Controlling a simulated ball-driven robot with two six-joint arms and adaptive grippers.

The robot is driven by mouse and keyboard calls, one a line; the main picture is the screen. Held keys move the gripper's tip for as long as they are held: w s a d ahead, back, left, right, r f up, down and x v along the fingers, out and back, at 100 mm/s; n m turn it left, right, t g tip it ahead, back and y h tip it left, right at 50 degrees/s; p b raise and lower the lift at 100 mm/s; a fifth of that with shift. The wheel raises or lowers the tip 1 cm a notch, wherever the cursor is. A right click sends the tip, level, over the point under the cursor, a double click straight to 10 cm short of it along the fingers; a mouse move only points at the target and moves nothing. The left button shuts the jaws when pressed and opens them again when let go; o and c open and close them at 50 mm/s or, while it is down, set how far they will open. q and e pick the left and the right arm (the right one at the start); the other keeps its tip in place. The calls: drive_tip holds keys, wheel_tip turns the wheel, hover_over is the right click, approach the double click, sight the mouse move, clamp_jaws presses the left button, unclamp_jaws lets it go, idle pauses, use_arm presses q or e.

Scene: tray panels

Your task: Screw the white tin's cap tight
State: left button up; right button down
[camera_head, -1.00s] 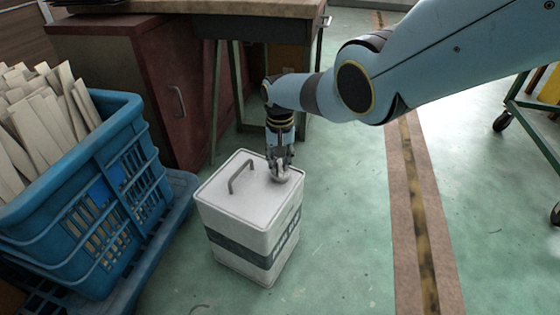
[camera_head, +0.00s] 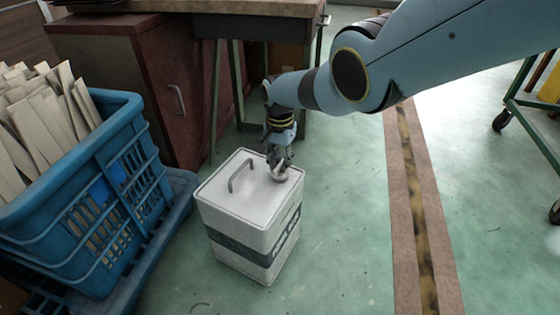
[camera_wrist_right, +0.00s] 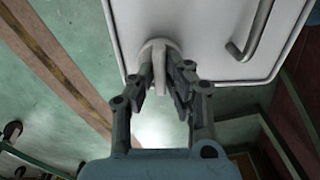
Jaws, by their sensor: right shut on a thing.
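The white tin (camera_head: 250,222) stands upright on the green floor, with a dark lettered band round its sides and a grey bar handle (camera_head: 240,176) on top. Its cap (camera_wrist_right: 153,52) is a small pale knob near one edge of the top. My right gripper (camera_head: 281,170) points down at the cap from above. In the right wrist view my right gripper (camera_wrist_right: 163,72) has its fingers shut on the cap, one on each side. The fingers hide part of the cap in the head view. My left gripper is in neither view.
A blue crate (camera_head: 128,133) full of pale slats stands left of the tin. A workbench (camera_head: 190,8) with a red cabinet (camera_head: 130,75) is behind. A green wheeled cart (camera_head: 535,115) is at the right. The floor right of the tin is clear.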

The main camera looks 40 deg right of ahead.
sight(280, 164)
drive_tip(key=shift+w, duration=0.1)
drive_tip(key=c, duration=1.4)
unclamp_jaws()
drive_tip(key=shift+c, duration=0.2)
drive_tip(key=shift+o, duration=0.5)
drive_tip(key=shift+r, duration=0.1)
drive_tip(key=shift+r, duration=0.6)
wheel_tip(280, 164, up, 11)
drive_tip(key=shift+f, duration=0.2)
